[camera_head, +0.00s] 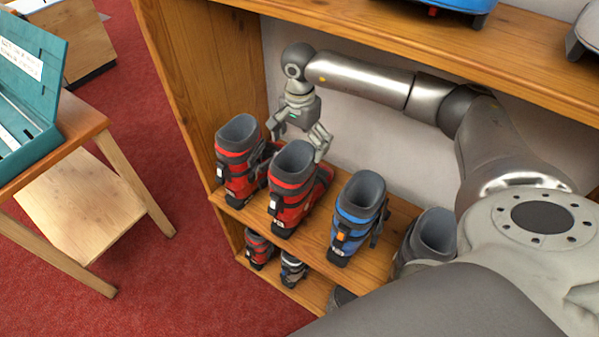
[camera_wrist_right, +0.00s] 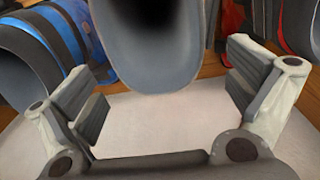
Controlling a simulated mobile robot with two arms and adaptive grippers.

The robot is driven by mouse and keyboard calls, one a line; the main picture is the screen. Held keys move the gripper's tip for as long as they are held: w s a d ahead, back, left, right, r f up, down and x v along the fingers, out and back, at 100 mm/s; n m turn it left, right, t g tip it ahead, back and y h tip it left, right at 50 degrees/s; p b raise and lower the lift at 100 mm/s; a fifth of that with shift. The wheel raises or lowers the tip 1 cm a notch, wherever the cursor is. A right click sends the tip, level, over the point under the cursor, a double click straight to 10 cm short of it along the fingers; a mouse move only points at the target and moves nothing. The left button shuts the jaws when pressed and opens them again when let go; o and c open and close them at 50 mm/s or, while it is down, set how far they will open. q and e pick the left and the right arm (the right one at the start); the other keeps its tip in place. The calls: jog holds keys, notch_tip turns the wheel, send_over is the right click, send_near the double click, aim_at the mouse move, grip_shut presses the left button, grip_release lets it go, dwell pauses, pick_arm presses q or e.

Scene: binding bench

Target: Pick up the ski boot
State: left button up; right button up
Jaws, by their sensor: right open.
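Two red ski boots with grey cuffs stand on the wooden shelf: one at the left end (camera_head: 236,172) and one beside it (camera_head: 291,201). A blue boot (camera_head: 356,217) and a grey boot (camera_head: 432,238) stand to their right. My right gripper (camera_head: 297,140) is open, just behind and above the second red boot's cuff. In the right wrist view, a grey cuff (camera_wrist_right: 152,62) sits between the open fingers (camera_wrist_right: 163,95), apart from both; its lower shell is hidden. The blue boot (camera_wrist_right: 62,38) shows at left there. My left gripper is out of view.
A lower shelf holds more boots (camera_head: 258,250). An upper board (camera_head: 440,45) runs above my right arm, and a wooden side panel (camera_head: 190,85) closes the left end. A wooden table (camera_head: 75,125) with a teal box (camera_head: 35,143) stands at left.

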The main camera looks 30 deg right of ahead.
aim_at(300, 162)
jog(key=shift+f, duration=0.8)
notch_tip(300, 162, down, 4)
jog(key=shift+s+a+f+p, duration=0.1)
jog(key=shift+s+f+p, duration=0.05)
jog(key=shift+p, duration=0.9)
jog(key=shift+f, duration=0.55)
jog(key=shift+s, duration=0.1)
jog(key=c, duration=1.7)
jog(key=shift+r, duration=0.1)
jog(key=shift+c, duration=0.6)
